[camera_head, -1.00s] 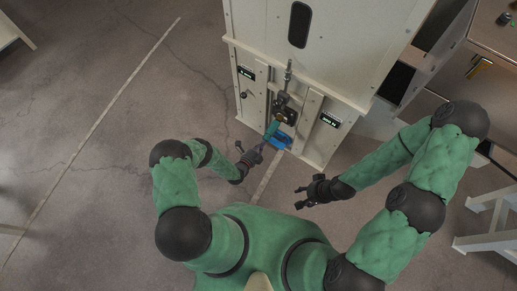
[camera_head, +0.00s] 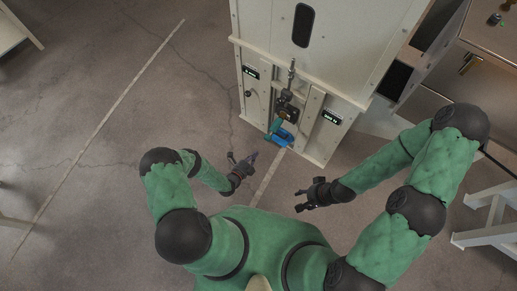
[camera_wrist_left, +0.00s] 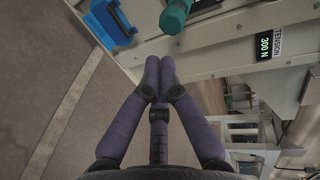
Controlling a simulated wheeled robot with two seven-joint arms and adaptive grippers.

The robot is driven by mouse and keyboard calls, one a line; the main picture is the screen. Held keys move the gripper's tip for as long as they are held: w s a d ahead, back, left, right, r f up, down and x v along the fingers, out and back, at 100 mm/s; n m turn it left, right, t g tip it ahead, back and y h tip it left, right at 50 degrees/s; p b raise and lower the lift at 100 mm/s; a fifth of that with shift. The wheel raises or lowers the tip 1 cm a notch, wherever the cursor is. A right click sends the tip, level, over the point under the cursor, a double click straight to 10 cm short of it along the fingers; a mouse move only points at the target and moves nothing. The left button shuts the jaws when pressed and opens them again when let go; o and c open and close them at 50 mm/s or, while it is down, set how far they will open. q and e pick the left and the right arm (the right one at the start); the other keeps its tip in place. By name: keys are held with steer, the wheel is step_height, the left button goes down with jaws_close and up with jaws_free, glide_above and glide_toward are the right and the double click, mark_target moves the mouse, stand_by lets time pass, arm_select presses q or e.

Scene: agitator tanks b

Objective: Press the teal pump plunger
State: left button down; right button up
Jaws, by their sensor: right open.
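The teal pump plunger (camera_head: 275,127) is on the low front of the pale cabinet, just above a blue part (camera_head: 284,138). In the left wrist view, the teal plunger's rounded end (camera_wrist_left: 175,16) is at the top edge, beyond my fingertips, with the blue part (camera_wrist_left: 112,24) to its left. My right gripper (camera_head: 299,199) is open and empty, below and right of the plunger.
The pale cabinet (camera_head: 315,75) carries dark labels, a small knob (camera_head: 248,93) and a dark fitting above the plunger. A metal-topped bench (camera_head: 490,45) stands at the right, and a white stand (camera_head: 490,220) at the lower right. The floor on the left is open.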

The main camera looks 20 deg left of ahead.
arm_select(q)
steer(key=shift+p+v, duration=0.35)
steer(key=shift+v, duration=1.35)
steer(key=s+r+g+p, duration=0.2)
steer(key=shift+a+r+y, duration=0.15)
steer(key=shift+r+y, duration=0.15)
steer(key=shift+y, duration=0.1)
steer(key=b, duration=0.6)
glide_toward(270, 134)
steer(key=shift+w+f, duration=1.15)
steer(key=shift+f, duration=1.55)
steer(key=shift+d, duration=0.35)
